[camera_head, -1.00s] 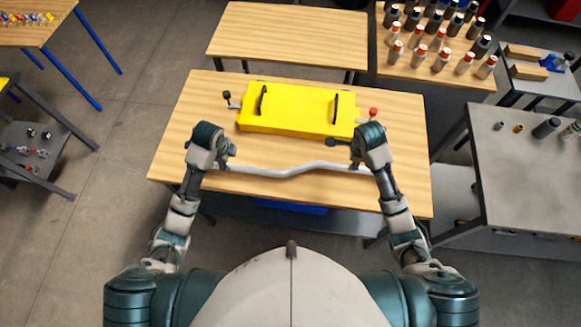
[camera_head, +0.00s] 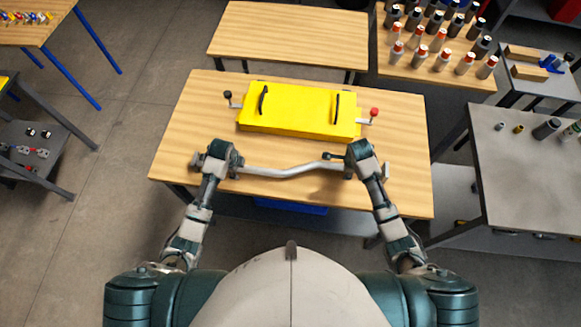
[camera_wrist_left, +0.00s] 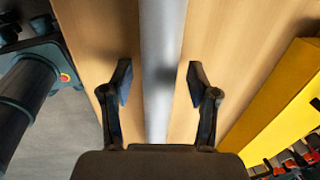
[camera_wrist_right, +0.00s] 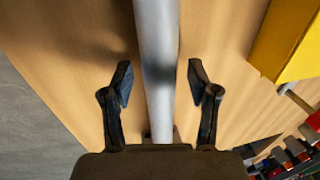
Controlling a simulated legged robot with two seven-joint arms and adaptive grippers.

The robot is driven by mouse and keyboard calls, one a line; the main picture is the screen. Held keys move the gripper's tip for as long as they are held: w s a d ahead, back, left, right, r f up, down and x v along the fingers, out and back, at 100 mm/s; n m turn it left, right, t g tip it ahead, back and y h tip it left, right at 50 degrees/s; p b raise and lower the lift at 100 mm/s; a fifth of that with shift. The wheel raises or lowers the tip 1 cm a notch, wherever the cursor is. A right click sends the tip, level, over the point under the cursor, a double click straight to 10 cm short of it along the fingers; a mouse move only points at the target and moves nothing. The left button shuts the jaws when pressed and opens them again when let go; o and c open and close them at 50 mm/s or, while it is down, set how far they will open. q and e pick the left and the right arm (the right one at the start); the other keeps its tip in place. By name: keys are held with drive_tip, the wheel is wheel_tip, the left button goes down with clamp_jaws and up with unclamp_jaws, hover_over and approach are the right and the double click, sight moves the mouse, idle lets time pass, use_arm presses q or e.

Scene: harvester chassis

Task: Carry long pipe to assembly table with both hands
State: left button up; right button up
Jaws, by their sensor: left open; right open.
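The long grey pipe (camera_head: 290,171), with a bend in its middle, lies crosswise over the near part of the wooden table (camera_head: 165,165). My left gripper (camera_head: 236,167) is at its left part and my right gripper (camera_head: 350,170) at its right part. In the left wrist view the pipe (camera_wrist_left: 163,50) runs between the open fingers (camera_wrist_left: 158,82), with gaps on both sides. In the right wrist view the pipe (camera_wrist_right: 156,40) also runs between open fingers (camera_wrist_right: 158,82), without visible finger contact. Whether the pipe touches the tabletop is hard to tell.
A yellow case (camera_head: 300,112) with two dark handles stands behind the pipe on the same table. An empty wooden table (camera_head: 288,30) is farther back. A bottle-covered table (camera_head: 440,75) and a grey workbench (camera_head: 535,170) are at right. Open floor (camera_head: 100,210) lies at left.

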use_arm(q)
drive_tip(key=shift+a, duration=0.3)
drive_tip(key=shift+c, duration=0.2)
use_arm(e)
drive_tip(key=shift+a+r, duration=0.1)
drive_tip(key=shift+a, duration=0.1)
drive_tip(key=shift+c, duration=0.3)
use_arm(q)
drive_tip(key=shift+s, duration=0.1)
drive_tip(key=c, duration=0.4)
use_arm(e)
drive_tip(key=shift+s, duration=0.1)
drive_tip(key=c, duration=0.4)
use_arm(q)
drive_tip(key=shift+d, duration=0.4)
clamp_jaws()
use_arm(e)
drive_tip(key=shift+d, duration=0.35)
clamp_jaws()
use_arm(q)
drive_tip(key=shift+d, duration=0.15)
use_arm(e)
drive_tip(key=shift+d, duration=0.15)
use_arm(q)
drive_tip(key=shift+r, duration=0.25)
